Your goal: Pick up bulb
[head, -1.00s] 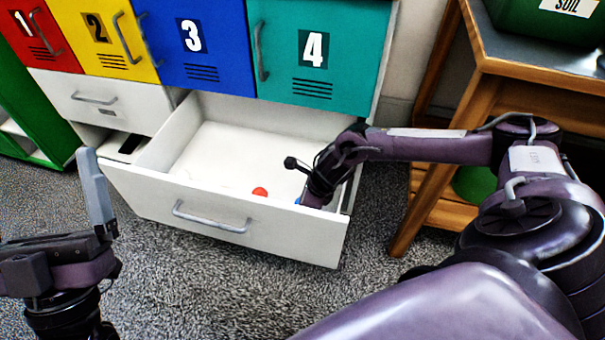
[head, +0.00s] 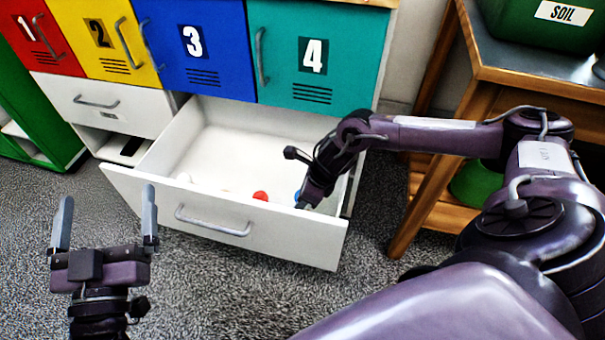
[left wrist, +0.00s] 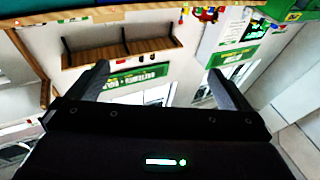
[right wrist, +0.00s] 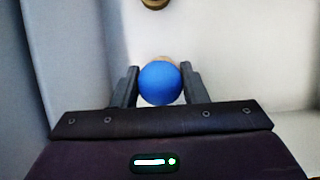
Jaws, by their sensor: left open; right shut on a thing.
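A blue round bulb (right wrist: 160,84) with a tan base behind it sits between the fingers of my right gripper (right wrist: 158,68) in the right wrist view. The right gripper is shut on it, inside the open drawer. In the head view only a bit of blue (head: 297,196) shows beside the right gripper's dark wrist, behind the drawer front. A red round bulb (head: 260,196) lies nearby in the drawer, partly hidden by the front. My left gripper (head: 106,215) is open and empty, pointing up in front of the drawer's left side.
The white drawer (head: 170,207) is pulled out below teal locker 4 (head: 312,55). A wooden table (head: 520,72) with a green soil bin (head: 545,20) stands right. Carpet is clear in front.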

